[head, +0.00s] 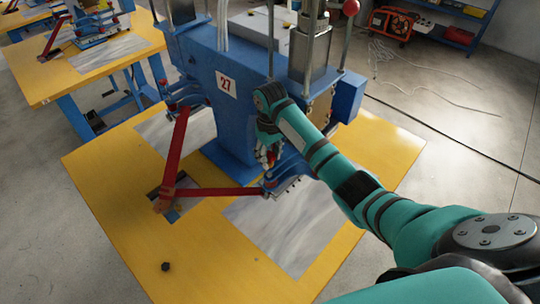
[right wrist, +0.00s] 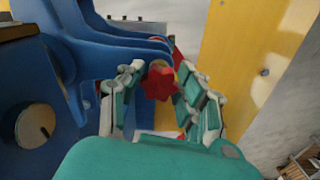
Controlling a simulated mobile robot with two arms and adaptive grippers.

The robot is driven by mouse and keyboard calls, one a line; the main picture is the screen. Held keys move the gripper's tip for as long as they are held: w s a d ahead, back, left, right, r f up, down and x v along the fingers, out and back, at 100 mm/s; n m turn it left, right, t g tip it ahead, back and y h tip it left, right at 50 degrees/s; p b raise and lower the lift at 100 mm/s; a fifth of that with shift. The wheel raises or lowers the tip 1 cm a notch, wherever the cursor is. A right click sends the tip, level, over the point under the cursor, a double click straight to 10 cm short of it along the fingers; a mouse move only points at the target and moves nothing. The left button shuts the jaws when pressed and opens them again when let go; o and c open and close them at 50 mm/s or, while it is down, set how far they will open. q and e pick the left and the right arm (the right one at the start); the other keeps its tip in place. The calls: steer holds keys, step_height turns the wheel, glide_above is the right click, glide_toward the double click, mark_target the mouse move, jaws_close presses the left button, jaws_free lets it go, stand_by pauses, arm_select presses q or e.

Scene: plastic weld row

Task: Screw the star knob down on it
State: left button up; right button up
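The red star knob (right wrist: 159,83) sits between the two fingers of my right gripper (right wrist: 160,72) in the right wrist view. The fingertips flank it closely on both sides, and I cannot tell whether both press on it. What lies under the knob is hidden. In the head view my right gripper (head: 268,153) is at the front of the blue machine (head: 222,115) marked 27, and the knob cannot be made out there. My left gripper is not in view.
The machine stands on a yellow table (head: 112,182) with grey plates (head: 290,225) let into it. Red arms (head: 215,191) reach out from the machine over the table. A small black knob-like piece (head: 166,266) lies near the front edge. The table's front left is mostly clear.

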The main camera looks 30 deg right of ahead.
steer(key=c, duration=0.3)
steer(key=m, duration=0.4)
steer(key=shift+a, duration=0.1)
steer(key=m, duration=0.6)
steer(key=shift+w+a, duration=0.1)
steer(key=m, duration=0.5)
steer(key=shift+m, duration=0.4)
steer(key=m, duration=0.3)
steer(key=shift+m, duration=0.3)
steer(key=o, duration=1.1)
